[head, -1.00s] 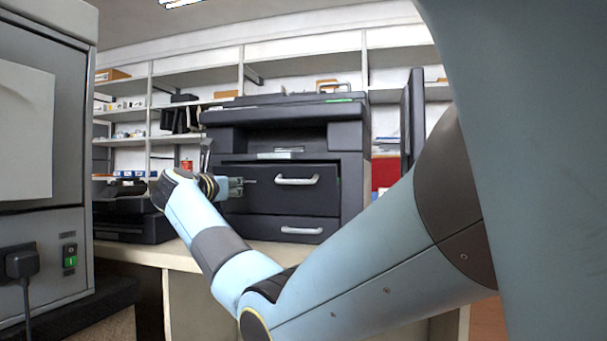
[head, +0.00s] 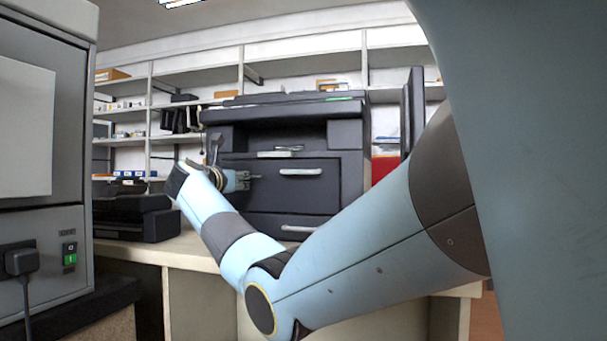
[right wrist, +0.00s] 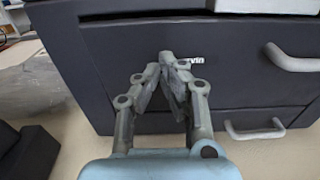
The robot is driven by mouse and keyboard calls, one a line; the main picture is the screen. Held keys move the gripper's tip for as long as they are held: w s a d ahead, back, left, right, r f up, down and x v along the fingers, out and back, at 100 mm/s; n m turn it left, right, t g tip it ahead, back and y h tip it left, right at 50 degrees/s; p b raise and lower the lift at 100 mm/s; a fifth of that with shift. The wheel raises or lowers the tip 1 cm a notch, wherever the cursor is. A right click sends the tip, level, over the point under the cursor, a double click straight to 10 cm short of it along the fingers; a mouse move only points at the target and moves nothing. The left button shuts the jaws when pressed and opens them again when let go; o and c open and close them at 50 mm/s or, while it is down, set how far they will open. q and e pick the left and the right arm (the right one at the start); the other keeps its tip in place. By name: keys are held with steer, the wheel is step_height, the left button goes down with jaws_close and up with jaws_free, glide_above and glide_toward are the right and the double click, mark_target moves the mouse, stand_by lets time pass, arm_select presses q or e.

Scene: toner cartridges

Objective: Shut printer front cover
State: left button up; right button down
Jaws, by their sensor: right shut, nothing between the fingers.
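The printer (head: 345,135) is a dark grey machine on the bench. Its front cover (head: 275,192) is a dark panel with a silver handle (head: 300,172). The cover stands upright and looks flush or nearly flush with the body. My right gripper (head: 254,177) is shut and empty at the left part of the cover, left of the handle. In the right wrist view, the fingertips (right wrist: 173,68) are together against or just in front of the cover's face (right wrist: 230,70), partly hiding a white label. I cannot tell whether they touch. My left gripper is not in view.
A lower drawer with a silver handle (right wrist: 255,129) sits below the cover. A dark flat device (head: 135,218) stands left on the bench (head: 200,254). A grey cabinet (head: 45,160) is close at left. Shelves (head: 290,68) line the back wall.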

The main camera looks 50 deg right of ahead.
steer(key=shift+d, duration=0.1)
steer(key=p+v, duration=0.3)
steer(key=v, duration=0.4)
steer(key=shift+a, duration=0.25)
stand_by(0.4)
stand_by(0.5)
